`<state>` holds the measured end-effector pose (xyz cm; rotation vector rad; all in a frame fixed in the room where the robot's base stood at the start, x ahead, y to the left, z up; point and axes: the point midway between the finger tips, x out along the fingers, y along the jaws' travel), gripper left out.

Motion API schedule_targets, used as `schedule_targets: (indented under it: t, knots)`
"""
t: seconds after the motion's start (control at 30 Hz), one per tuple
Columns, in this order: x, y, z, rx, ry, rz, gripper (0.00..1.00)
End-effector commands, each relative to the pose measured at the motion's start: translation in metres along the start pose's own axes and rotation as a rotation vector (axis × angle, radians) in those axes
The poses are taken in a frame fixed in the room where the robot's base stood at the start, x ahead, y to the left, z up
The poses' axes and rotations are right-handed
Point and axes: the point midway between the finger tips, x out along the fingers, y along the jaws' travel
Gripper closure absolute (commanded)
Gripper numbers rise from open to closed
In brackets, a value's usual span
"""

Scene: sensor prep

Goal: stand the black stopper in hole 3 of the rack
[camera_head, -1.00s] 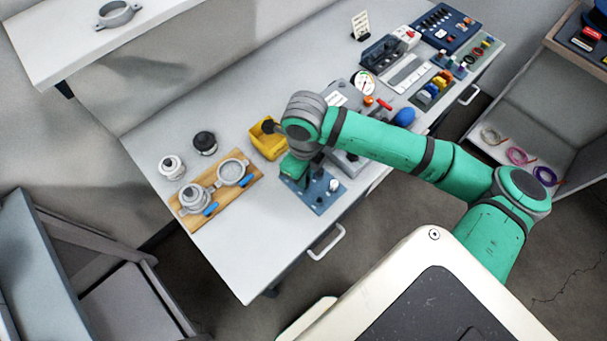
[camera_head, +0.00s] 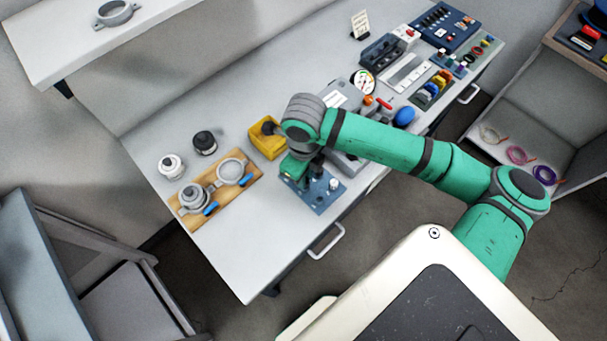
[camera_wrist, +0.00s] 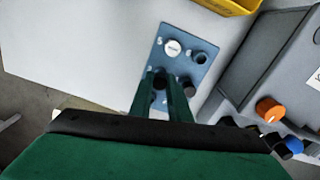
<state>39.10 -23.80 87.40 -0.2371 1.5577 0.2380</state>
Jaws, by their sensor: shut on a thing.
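The rack is a small blue plate (camera_head: 326,198) near the front edge of the bench; it also shows in the wrist view (camera_wrist: 184,36). Another dark round thing (camera_wrist: 189,87) shows just right of the fingers. The fingers hide the stopper's lower end, so I cannot tell whether it sits in a hole.
A yellow bin (camera_head: 267,138) stands behind the rack. A wooden board (camera_head: 190,222) with metal rings lies to the left. A grey device with an orange knob (camera_wrist: 269,110) stands close on the right. The bench front left of the rack is clear.

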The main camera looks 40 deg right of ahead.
Motion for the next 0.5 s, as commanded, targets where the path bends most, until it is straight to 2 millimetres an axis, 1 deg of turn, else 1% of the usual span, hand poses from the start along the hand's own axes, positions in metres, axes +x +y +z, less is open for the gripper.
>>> schedule_targets:
  t: [0.5]
  knots:
    - [0.0055,0.0004,0.0006,-0.001,0.0,0.0,1.0]
